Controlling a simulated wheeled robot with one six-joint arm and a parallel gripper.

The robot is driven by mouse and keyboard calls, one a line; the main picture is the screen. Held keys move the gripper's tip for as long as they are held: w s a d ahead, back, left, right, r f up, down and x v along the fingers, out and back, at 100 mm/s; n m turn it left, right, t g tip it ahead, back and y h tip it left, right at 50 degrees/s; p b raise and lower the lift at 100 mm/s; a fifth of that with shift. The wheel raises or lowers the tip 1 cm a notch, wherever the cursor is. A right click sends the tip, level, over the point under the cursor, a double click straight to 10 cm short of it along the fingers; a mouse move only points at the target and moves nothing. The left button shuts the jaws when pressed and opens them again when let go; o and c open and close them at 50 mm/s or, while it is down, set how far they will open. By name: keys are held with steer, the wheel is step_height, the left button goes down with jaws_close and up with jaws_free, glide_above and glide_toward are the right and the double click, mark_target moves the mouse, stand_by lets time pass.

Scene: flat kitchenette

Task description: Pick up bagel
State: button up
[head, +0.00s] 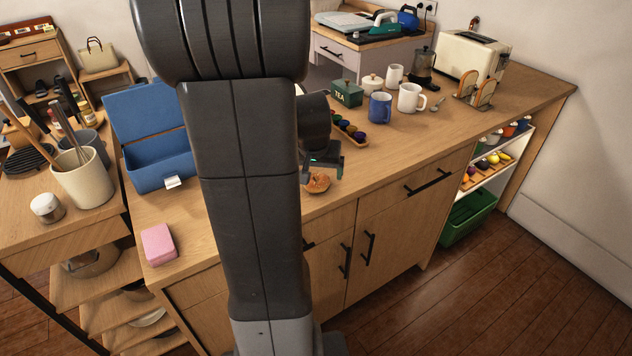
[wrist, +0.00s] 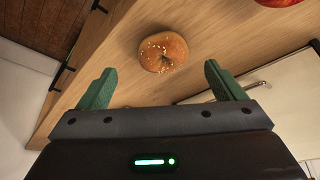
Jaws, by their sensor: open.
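The bagel (head: 318,183) lies on the wooden counter near its front edge, partly hidden by my arm and gripper in the head view. In the wrist view the bagel (wrist: 163,52) is round, golden brown and seeded, with a small hole. My gripper (head: 322,168) is just above or beside the bagel in the head view. In the wrist view my gripper (wrist: 158,84) is open and empty, its two green fingers spread wide. The bagel shows beyond the fingertips, between their lines, and is not touched.
The counter (head: 400,141) also bears a wooden tray of coffee capsules (head: 352,132), a blue mug (head: 380,107), a white mug (head: 411,97), a green tea box (head: 347,93) and a toaster (head: 468,57). A blue open box (head: 158,172) and pink sponge (head: 159,244) are left of my arm.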

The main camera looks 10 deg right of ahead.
mark_target(316, 182)
steer(key=shift+w+x, duration=0.15)
steer(key=shift+x, duration=1.2)
steer(key=shift+w+x, duration=0.15)
steer(key=shift+x, duration=1.2)
steer(key=shift+a+r, duration=0.1)
steer(key=shift+r, duration=0.05)
steer(key=c, duration=0.7)
